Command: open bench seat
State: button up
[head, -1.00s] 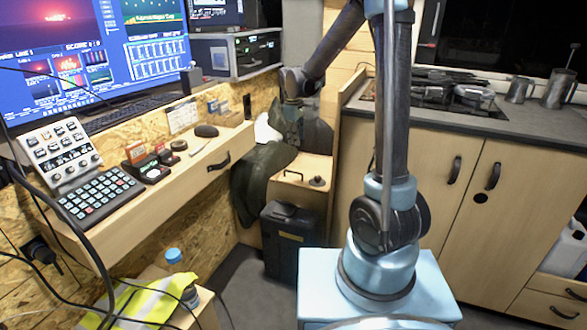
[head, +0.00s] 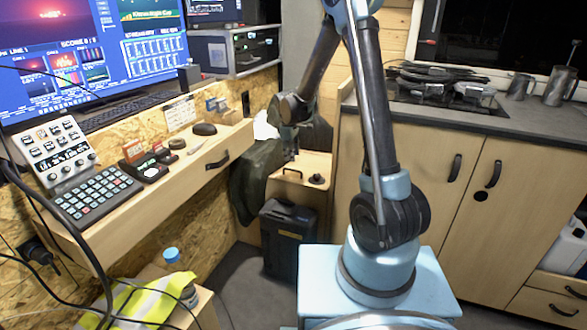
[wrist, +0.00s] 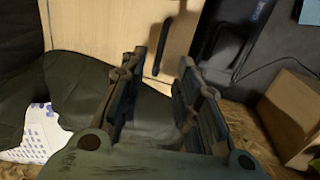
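The bench seat (head: 306,165) is a pale wooden box between the desk and the cabinet. Its lid has a dark bar handle (head: 293,172) and a dark round knob (head: 316,179). My gripper (head: 291,154) is above the back part of the lid, behind the handle in the head view. In the wrist view my gripper (wrist: 160,63) has its two fingers apart with nothing between them. The lid (wrist: 103,28) and the handle (wrist: 163,45) lie beyond the fingertips there. The gap between fingertips and handle is hard to judge. The lid looks closed.
A dark green cloth-like item (head: 255,180) drapes at the seat's left side. A black case (head: 289,240) stands on the floor against its front. The desk (head: 150,190) bounds the left and the cabinet (head: 430,170) the right. A cardboard box (wrist: 291,112) shows in the wrist view.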

aim_at(293, 170)
jog(key=shift+w+d+f, duration=0.1)
jog(key=shift+w+f, duration=0.15)
jog(key=shift+f, duration=1.05)
jog(key=shift+w+d+f, duration=0.1)
jog(key=shift+w+f, duration=0.1)
jog(key=shift+f, duration=1.05)
jog(key=shift+w+d+f, duration=0.1)
jog(key=shift+w+f, duration=0.15)
jog(key=shift+f, duration=1.05)
grip_shut()
